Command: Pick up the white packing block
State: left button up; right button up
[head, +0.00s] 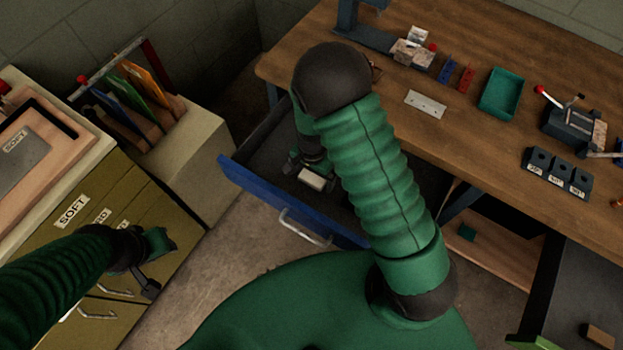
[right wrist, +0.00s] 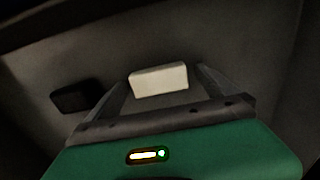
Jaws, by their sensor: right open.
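The white packing block (head: 312,180) lies in the open blue-fronted drawer (head: 270,203) under the workbench. In the right wrist view the white block (right wrist: 158,79) lies between the two fingers of my right gripper (right wrist: 160,85), near their tips. That gripper is open; whether it touches the block I cannot tell. In the head view my right gripper (head: 305,168) reaches down into the drawer, partly hidden by my arm. My left gripper (head: 155,265) is in front of the olive cabinet, away from the block, with its fingers apart and nothing between them.
A dark block (right wrist: 77,96) lies left of the gripper in the right wrist view. The workbench (head: 450,130) overhangs the drawer's back. On it are a green tray (head: 501,93) and a metal plate (head: 426,104). The olive cabinet (head: 90,215) stands at left.

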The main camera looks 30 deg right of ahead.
jog(key=shift+d, duration=0.2)
jog(key=shift+c, duration=0.9)
jog(key=shift+s+r, duration=0.1)
jog(key=shift+c, duration=1.2)
jog(key=shift+a, duration=0.4)
jog(key=c, duration=1)
jog(key=shift+d, duration=0.15)
jog(key=shift+c, duration=0.2)
jog(key=shift+r, duration=0.1)
